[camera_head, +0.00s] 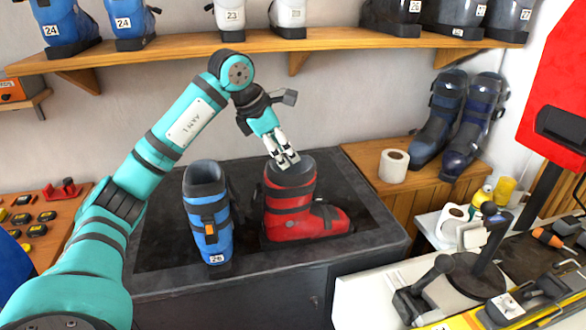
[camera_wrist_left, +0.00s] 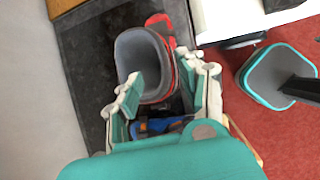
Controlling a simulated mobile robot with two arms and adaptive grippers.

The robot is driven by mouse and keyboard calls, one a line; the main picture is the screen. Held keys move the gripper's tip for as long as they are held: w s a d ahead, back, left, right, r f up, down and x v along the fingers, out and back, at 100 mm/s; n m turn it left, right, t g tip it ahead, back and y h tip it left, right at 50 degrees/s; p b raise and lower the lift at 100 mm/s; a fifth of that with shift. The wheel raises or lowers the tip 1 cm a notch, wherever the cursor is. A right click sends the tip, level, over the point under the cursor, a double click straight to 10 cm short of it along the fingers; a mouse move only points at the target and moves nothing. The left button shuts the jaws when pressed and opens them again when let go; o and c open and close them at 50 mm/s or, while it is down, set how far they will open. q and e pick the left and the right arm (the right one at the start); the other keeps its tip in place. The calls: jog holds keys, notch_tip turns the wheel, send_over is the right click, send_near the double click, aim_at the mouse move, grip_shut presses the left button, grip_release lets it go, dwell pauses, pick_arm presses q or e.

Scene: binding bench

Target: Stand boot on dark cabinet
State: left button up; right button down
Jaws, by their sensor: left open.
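A red ski boot (camera_head: 298,219) with a dark grey cuff stands upright on the dark cabinet (camera_head: 365,235). A blue ski boot (camera_head: 208,222) marked 26 stands upright to its left on the same top. My left gripper (camera_head: 288,161) is open at the top of the red boot's cuff. I cannot tell whether the fingers touch it. In the left wrist view, the red boot's grey opening (camera_wrist_left: 143,62) lies just beyond the spread fingers of my left gripper (camera_wrist_left: 165,88). Part of the blue boot (camera_wrist_left: 160,127) shows between the fingers. My right gripper is out of view.
A wooden shelf (camera_head: 330,42) with several boots runs above the cabinet. A wooden bench on the right carries a paper roll (camera_head: 394,166) and dark blue boots (camera_head: 440,125). A workbench with a boot-binding fixture (camera_head: 470,278) stands at front right. The cabinet's front strip is bare.

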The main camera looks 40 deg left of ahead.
pick_arm(q)
jog(key=shift+v, duration=1.35)
dwell(0.3)
